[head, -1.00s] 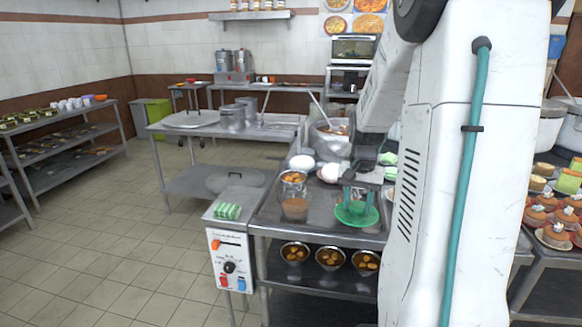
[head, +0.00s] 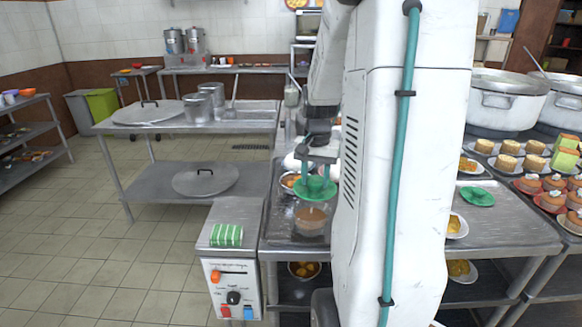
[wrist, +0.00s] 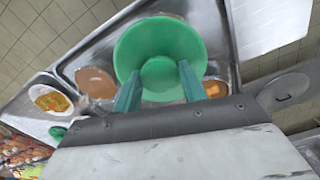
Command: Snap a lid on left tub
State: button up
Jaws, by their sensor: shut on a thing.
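My gripper (head: 318,170) is shut on a green round lid (head: 316,193) and holds it roughly level above the steel counter. The lid fills the upper middle of the wrist view (wrist: 160,38), between my two teal fingers (wrist: 160,68). A clear tub with brown contents (head: 311,222) stands just in front of the lid in the head view; it shows left of the lid in the wrist view (wrist: 94,82). A tub with orange contents (head: 289,181) is partly hidden behind the lid, and shows right of it in the wrist view (wrist: 215,89). Neither looks covered.
Another green lid (head: 478,196) lies on the counter right of my arm. A plate of yellow food (head: 456,228) is near it. A control box (head: 232,285) with a green-striped pack (head: 227,236) adjoins the counter's left end. Large pots (head: 506,100) stand at right.

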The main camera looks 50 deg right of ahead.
jog(key=shift+w, duration=0.3)
jog(key=shift+w+f, duration=0.1)
jog(key=shift+f, duration=0.15)
jog(key=shift+w+a+f, duration=0.1)
jog(key=shift+f, duration=2.85)
jog(key=shift+f, duration=0.15)
jog(key=o, duration=1.5)
